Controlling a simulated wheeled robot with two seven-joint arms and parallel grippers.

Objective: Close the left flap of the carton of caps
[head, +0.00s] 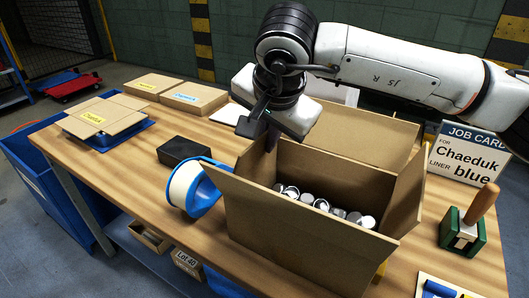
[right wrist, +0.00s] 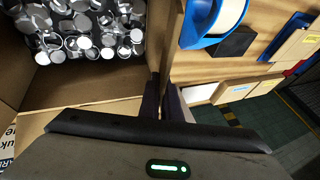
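The open brown carton (head: 300,235) stands on the table with several silver and white caps (head: 325,203) inside; the caps also show in the right wrist view (right wrist: 90,30). Its left flap (head: 255,160) stands up, seen nearly edge-on. My right gripper (head: 262,130) is at the carton's far left corner, by the top of that flap. In the right wrist view its dark fingers (right wrist: 162,98) are close together at the carton's left edge. I cannot tell whether they touch or hold the flap. The back flap (head: 370,135) and right flap (head: 405,195) stand up. My left gripper is out of view.
A blue-and-white tape roll (head: 190,188) and a black box (head: 183,151) stand left of the carton. Flat cartons (head: 195,97) lie farther back. A job card (head: 468,155) and a wooden-handled stamp (head: 468,225) are at the right.

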